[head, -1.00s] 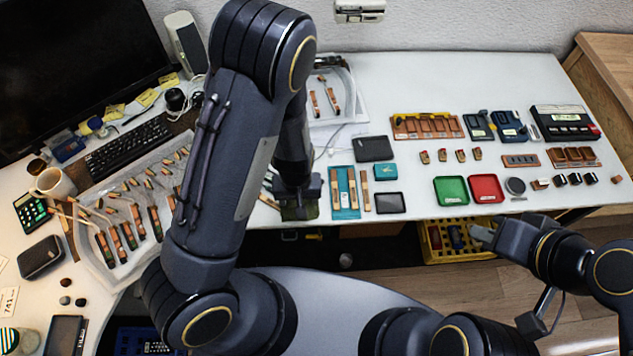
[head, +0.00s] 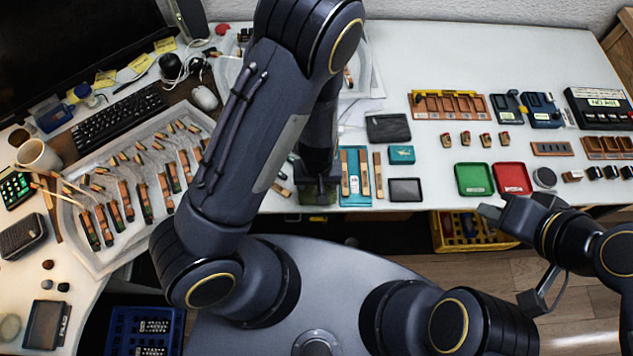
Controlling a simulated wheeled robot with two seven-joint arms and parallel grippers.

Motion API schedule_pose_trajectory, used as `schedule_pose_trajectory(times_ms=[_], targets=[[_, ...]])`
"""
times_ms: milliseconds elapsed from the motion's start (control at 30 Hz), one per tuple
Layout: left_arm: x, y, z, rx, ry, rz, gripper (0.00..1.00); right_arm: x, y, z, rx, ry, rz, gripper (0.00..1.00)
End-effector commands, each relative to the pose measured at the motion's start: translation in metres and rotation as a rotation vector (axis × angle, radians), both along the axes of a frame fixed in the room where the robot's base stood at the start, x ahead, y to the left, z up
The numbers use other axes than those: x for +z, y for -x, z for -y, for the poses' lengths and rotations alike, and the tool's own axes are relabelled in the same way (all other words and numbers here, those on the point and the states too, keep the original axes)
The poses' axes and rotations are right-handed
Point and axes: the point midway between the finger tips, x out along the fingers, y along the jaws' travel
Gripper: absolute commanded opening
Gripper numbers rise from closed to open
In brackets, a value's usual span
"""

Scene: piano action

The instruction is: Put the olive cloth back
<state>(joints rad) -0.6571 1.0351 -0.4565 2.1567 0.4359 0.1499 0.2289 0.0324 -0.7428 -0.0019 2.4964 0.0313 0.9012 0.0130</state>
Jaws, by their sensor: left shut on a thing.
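The olive cloth (head: 318,196) shows as a small dark green patch at the front edge of the white table, just left of the teal mat (head: 345,186). My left gripper (head: 318,184) is right over it and shut on it; the forearm and gripper hide most of the cloth. I cannot tell whether the cloth rests on the table or is slightly lifted. My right gripper (head: 488,211) is off the table's front edge, below the green tray and above the floor; its finger gap is not clear.
Wooden strips lie on the teal mat. A green tray (head: 474,179) and a red tray (head: 512,179) sit right of it. A yellow crate (head: 447,241) is below the table edge. A blue crate (head: 146,330) stands at the lower left.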

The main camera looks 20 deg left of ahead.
Motion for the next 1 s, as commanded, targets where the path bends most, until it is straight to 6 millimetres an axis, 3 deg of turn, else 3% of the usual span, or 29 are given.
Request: schedule_pose_trajectory(times_ms=[100,133,300,667,767,1000], targets=[[-0.004,0.000,0.000,0.000,0.000,0.000,0.38,-0.003,0.000,0.000,0.000,0.000,0.000,0.00],[-0.003,0.000,0.000,0.000,0.000,0.000,0.61,-0.003,0.000,0.000,0.000,0.000,0.000,0.00],[-0.002,0.000,0.000,0.000,0.000,0.000,0.81,-0.002,0.000,0.000,0.000,0.000,0.000,0.00],[0.005,-0.001,0.000,-0.001,0.001,0.002,0.81,0.001,0.000,0.000,0.000,0.000,0.000,0.00],[0.018,-0.002,0.001,-0.003,0.002,0.006,0.81,0.002,0.000,0.000,0.000,0.000,0.000,0.00],[0.071,-0.001,0.002,-0.004,0.003,0.007,0.81,0.009,0.000,0.000,0.000,0.000,0.000,0.00]])
